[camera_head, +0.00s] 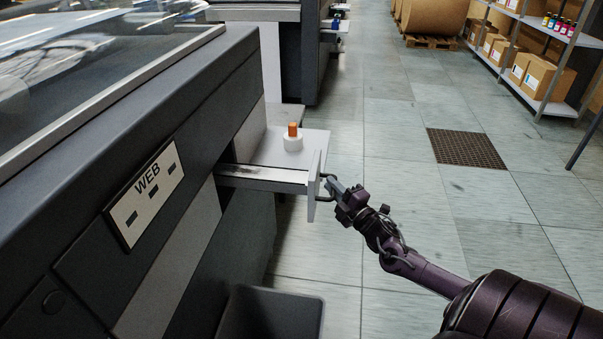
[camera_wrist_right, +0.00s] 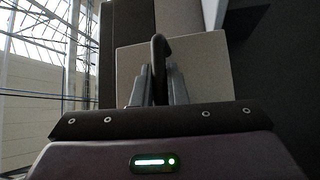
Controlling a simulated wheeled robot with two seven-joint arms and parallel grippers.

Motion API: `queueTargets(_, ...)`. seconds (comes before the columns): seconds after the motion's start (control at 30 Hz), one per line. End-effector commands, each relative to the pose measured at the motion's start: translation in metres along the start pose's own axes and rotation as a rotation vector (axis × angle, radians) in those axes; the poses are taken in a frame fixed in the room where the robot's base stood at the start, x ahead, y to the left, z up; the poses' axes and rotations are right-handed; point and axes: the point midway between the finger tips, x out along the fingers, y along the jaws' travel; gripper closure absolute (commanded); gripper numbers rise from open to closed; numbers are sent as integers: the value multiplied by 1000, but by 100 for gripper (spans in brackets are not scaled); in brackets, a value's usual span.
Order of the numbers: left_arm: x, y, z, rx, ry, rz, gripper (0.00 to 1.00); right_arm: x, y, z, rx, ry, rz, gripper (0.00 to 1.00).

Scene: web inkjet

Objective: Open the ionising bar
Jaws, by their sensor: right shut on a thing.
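The ionising bar (camera_head: 262,176) is a long grey slide that sticks out of the side of the dark machine, with an upright pale end plate (camera_head: 315,188). A dark loop handle (camera_head: 327,177) is on the outer face of that plate. My right gripper (camera_head: 334,185) is shut on the handle. In the right wrist view, the dark handle (camera_wrist_right: 160,50) stands between the two grey fingers (camera_wrist_right: 161,88), in front of the pale plate (camera_wrist_right: 200,60). My left gripper is not in view.
A white shelf (camera_head: 300,145) behind the bar carries a white and orange item (camera_head: 292,138). A dark open bin (camera_head: 270,312) stands on the floor below. A floor grate (camera_head: 466,149) and stocked shelves (camera_head: 548,108) are to the right. The aisle floor is clear.

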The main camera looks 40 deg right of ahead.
Motion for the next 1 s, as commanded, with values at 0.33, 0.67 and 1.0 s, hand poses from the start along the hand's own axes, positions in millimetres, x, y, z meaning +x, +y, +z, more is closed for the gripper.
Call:
queueTargets(0.33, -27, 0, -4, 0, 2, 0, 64, -57, 17, 57, -1, -5, -2, 100)
queueTargets(0.67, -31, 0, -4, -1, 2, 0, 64, -72, 20, 73, 1, -3, 0, 100)
queueTargets(1.0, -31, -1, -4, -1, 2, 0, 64, -72, 20, 73, 1, -3, 1, 85)
